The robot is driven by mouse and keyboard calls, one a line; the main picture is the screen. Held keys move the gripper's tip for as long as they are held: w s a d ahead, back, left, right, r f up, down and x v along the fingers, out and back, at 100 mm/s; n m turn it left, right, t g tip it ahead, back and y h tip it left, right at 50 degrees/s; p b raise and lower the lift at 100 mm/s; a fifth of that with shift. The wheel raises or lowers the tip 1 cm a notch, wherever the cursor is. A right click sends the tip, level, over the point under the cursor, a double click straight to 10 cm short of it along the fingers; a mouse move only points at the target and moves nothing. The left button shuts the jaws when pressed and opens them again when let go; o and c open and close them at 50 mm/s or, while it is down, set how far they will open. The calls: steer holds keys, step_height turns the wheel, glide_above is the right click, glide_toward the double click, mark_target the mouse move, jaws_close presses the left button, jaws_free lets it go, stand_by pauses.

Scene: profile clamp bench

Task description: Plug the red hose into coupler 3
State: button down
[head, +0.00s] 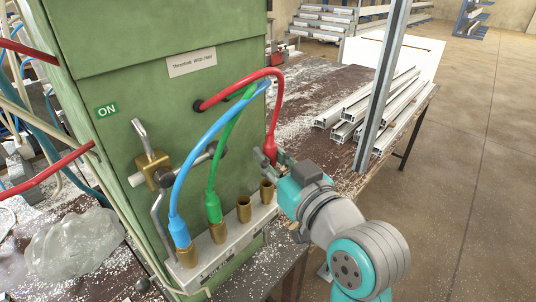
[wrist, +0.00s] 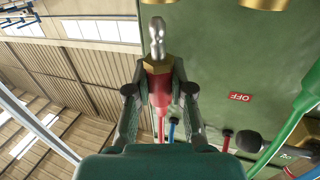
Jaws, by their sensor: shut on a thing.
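The red hose (head: 275,100) loops out of the green cabinet and ends in my gripper (head: 272,160). In the wrist view, my gripper (wrist: 160,97) is shut on the red hose's plug (wrist: 158,85), which has a brass collar and a bare silver tip. The plug is above and apart from the couplers. The coupler rail (head: 222,252) carries a row of brass sockets. The third socket from the left (head: 244,209) and the rightmost socket (head: 267,191) are empty. Two brass couplers show at the wrist view's top edge. The rail's markings are too small to read.
A blue hose (head: 180,229) sits in the leftmost socket and a green hose (head: 212,207) in the one beside it. A brass lever valve (head: 153,170) is on the cabinet (head: 150,95). Metal profiles (head: 365,110) lie on the bench behind, beside an upright post (head: 380,90).

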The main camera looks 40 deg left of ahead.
steer(key=d, duration=0.7)
steer(key=shift+s, duration=0.3)
stand_by(0.8)
steer(key=shift+d, duration=0.15)
steer(key=shift+s, duration=0.15)
glide_toward(232, 160)
steer(key=shift+w+d, duration=0.4)
steer(key=shift+d, duration=0.2)
steer(key=shift+w+d, duration=0.45)
steer(key=shift+d, duration=0.15)
steer(key=shift+a, duration=0.15)
steer(key=shift+w+a, duration=0.15)
steer(key=shift+a, duration=1.75)
steer(key=shift+w+a, duration=0.15)
steer(key=shift+a, duration=1.7)
steer(key=shift+f, duration=0.3)
